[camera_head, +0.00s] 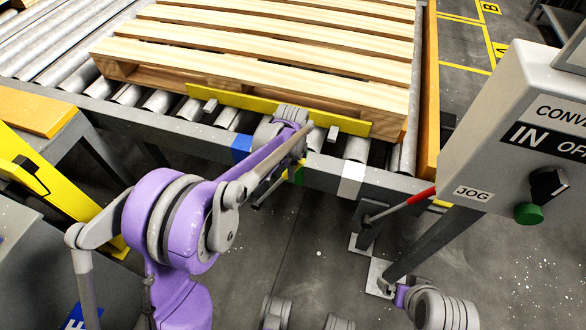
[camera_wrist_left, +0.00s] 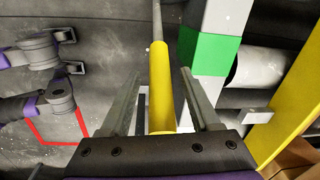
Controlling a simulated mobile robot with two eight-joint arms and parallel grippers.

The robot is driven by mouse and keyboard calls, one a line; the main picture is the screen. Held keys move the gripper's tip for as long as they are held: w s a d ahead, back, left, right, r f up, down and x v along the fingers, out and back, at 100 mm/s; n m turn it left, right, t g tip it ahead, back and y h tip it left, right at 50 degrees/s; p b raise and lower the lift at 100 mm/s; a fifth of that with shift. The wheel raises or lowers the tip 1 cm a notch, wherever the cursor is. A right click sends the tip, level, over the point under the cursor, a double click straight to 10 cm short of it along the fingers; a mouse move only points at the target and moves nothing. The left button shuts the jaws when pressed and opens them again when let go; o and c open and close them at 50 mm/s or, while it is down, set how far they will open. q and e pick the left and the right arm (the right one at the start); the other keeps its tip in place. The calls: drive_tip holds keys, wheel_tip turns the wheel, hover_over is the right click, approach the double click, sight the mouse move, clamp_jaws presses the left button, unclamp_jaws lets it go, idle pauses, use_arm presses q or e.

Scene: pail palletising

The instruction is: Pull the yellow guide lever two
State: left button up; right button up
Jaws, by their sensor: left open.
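The yellow guide lever (camera_wrist_left: 161,90) is a round yellow handle on a grey rod. In the left wrist view it lies between the two parted fingers of my left gripper (camera_wrist_left: 160,74), with gaps visible on both sides. In the head view my left gripper (camera_head: 290,172) is at the conveyor's front edge, beside the green mark (camera_head: 299,176). It hides most of the lever there. The green mark also shows right of the lever in the left wrist view (camera_wrist_left: 208,54). Part of my right arm (camera_head: 440,308) shows at the lower right; its fingers are not clear.
A wooden pallet (camera_head: 270,50) sits on the roller conveyor behind a yellow guide bar (camera_head: 350,124). A red-handled lever (camera_head: 421,196) is to the right, near the white mark (camera_head: 351,180). The grey control box (camera_head: 510,130) stands at right. Open floor lies in front.

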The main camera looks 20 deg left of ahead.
use_arm(q)
drive_tip(key=shift+f, duration=0.4)
drive_tip(key=shift+c, duration=0.3)
clamp_jaws()
idle(0.9)
